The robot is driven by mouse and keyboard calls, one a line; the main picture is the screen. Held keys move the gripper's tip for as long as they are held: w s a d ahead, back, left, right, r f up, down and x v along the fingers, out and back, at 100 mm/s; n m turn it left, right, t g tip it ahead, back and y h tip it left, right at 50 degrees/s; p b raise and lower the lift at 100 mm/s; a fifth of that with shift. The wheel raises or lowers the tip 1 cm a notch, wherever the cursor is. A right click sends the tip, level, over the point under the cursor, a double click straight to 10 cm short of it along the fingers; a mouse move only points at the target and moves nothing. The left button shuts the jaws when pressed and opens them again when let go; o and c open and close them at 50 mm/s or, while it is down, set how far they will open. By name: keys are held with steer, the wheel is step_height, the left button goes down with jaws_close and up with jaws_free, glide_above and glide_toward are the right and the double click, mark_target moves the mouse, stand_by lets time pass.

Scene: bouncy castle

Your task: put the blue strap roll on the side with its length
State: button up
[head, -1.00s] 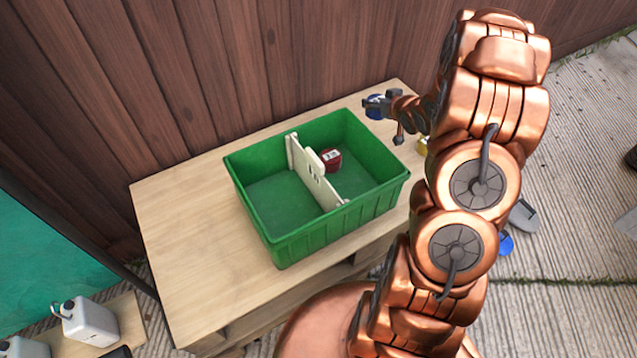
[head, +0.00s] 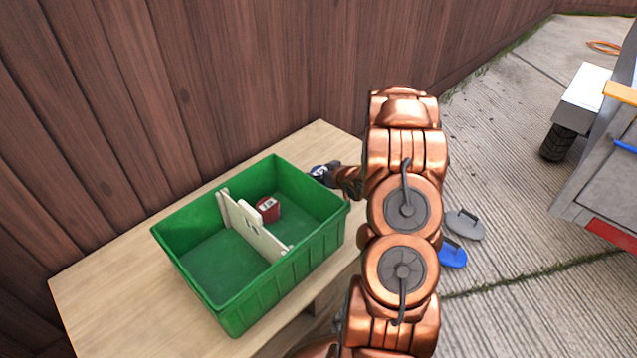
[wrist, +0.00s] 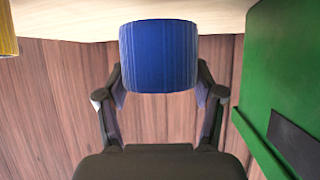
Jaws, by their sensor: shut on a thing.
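A green crate (head: 285,275) stands on a wooden table, split in two by a pale upright divider (head: 250,228). A red strap roll (head: 268,208) with a white label lies in its right compartment, beside the divider. My gripper (head: 322,173) is by the crate's right rim, at the back, partly hidden by my arm. The wrist view shows my gripper (wrist: 160,88) shut on the blue strap roll (wrist: 160,57), its fingers at either side of it. The roll is outside the crate, whose green wall (wrist: 262,80) is at the right of that view. Markings on the divider are too small to read.
The table (head: 110,275) has bare wood left of the crate. A yellow thing (wrist: 8,30) is at the wrist view's left edge. A wooden fence (head: 230,80) stands close behind. Grey (head: 465,225) and blue (head: 453,255) objects lie on the paving, near a trailer (head: 605,170).

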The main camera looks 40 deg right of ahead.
steer(key=shift+f, duration=1.55)
steer(key=o, duration=1.3)
steer(key=shift+f+b, duration=0.15)
steer(key=shift+b, duration=0.15)
steer(key=shift+c, duration=0.2)
